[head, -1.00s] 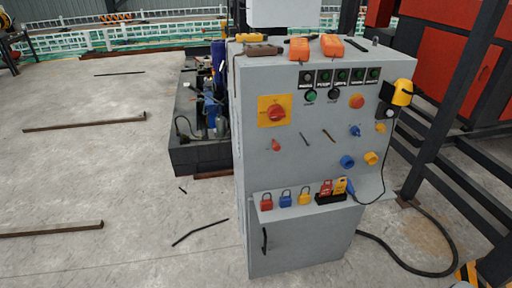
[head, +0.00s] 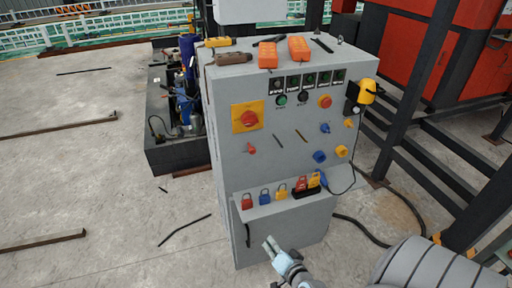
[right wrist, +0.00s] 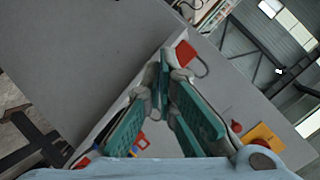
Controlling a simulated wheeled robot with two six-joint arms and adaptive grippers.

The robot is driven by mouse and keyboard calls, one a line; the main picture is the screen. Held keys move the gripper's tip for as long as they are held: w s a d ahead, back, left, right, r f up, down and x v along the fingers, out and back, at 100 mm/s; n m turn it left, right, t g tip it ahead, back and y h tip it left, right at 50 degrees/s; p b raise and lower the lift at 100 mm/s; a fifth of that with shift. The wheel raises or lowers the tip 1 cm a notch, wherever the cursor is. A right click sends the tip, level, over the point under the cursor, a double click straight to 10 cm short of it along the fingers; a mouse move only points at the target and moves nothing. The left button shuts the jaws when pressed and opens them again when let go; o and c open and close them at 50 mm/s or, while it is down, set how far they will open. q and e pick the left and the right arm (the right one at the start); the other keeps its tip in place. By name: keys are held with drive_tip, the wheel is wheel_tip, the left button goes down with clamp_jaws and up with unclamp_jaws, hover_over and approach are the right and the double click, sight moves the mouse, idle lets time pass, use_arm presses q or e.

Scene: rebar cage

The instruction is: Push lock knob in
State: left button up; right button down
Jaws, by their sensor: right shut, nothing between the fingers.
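A grey control cabinet (head: 290,105) stands in the middle of the head view. Its front carries a small red knob (head: 251,148), blue knobs (head: 319,156) and yellow knobs (head: 341,151); I cannot tell which is the lock knob. A red rotary switch (head: 249,118) sits on a yellow plate. My right gripper (head: 269,243) is shut and empty, in front of the lower cabinet door, below the padlock shelf. In the right wrist view its teal fingers (right wrist: 164,62) meet at the tips, with a red padlock (right wrist: 185,53) beyond. My left gripper is out of view.
Orange pendants (head: 299,50) lie on the cabinet top. Dark steel posts (head: 412,95) stand at the right, with a black cable (head: 365,228) on the floor. Floor at the left is mostly open.

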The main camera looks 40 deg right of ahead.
use_arm(q)
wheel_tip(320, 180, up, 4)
drive_tip(key=p, duration=0.2)
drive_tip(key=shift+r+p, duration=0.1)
drive_tip(key=shift+p, duration=0.25)
use_arm(e)
drive_tip(key=w+d+r+m+t+h, duration=0.1)
drive_tip(key=r+m, duration=0.3)
drive_tip(key=r, duration=0.6)
drive_tip(key=w+d+r+m+t+h, duration=0.2)
drive_tip(key=w+r+m, duration=0.2)
drive_tip(key=r, duration=0.7)
drive_tip(key=shift+w+d+m+t, duration=0.2)
drive_tip(key=shift+d+m+t, duration=0.2)
drive_tip(key=shift+m, duration=0.2)
drive_tip(key=b, duration=0.3)
approach(253, 151)
drive_tip(key=x, duration=0.6)
drive_tip(key=shift+w+d+f, duration=0.15)
drive_tip(key=shift+w+f, duration=0.05)
drive_tip(key=shift+w, duration=0.1)
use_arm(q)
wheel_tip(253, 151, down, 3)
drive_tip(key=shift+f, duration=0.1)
use_arm(e)
drive_tip(key=shift+w+r, duration=0.15)
drive_tip(key=shift+w, duration=0.05)
